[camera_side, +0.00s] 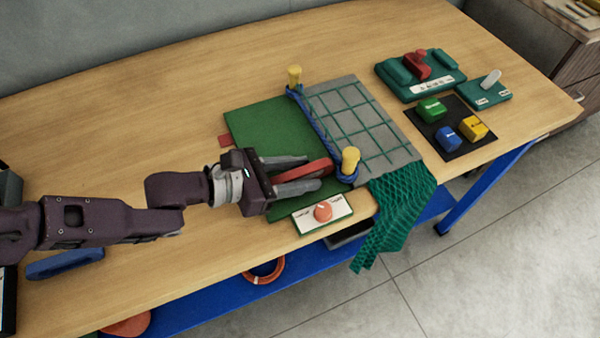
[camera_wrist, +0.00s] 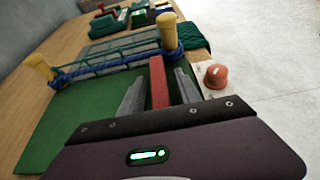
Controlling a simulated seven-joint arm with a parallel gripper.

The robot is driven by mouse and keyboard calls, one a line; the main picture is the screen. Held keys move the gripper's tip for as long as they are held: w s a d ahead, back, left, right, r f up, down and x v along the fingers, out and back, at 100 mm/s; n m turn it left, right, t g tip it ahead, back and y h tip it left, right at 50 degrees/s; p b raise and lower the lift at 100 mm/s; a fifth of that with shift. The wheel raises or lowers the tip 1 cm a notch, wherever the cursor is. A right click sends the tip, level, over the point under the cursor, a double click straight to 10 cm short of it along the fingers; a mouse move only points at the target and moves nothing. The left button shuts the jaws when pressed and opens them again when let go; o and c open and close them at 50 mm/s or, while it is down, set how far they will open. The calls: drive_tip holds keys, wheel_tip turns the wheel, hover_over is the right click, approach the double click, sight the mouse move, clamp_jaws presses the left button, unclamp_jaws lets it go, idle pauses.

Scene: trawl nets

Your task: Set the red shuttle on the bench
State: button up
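The red shuttle (camera_side: 304,172) is a long, flat red bar above or on the green mat (camera_side: 265,128), with its far end near the blue rope; I cannot tell whether it touches the mat. My gripper (camera_side: 312,171) has one grey finger on each side of the shuttle. In the wrist view the red shuttle (camera_wrist: 158,85) lies between the fingers of my gripper (camera_wrist: 163,85), with gaps on both sides, so the gripper looks open around it. The wooden bench (camera_side: 150,110) has bare wood left of and behind the mat.
Two yellow posts (camera_side: 349,160) hold a blue rope (camera_side: 322,128) beside a grey grid panel (camera_side: 372,130). Green netting (camera_side: 398,215) hangs over the front edge. A red knob (camera_side: 323,211) sits near it. Coloured blocks (camera_side: 446,137) and a green holder (camera_side: 400,74) stand at right.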

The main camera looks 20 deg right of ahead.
clamp_jaws()
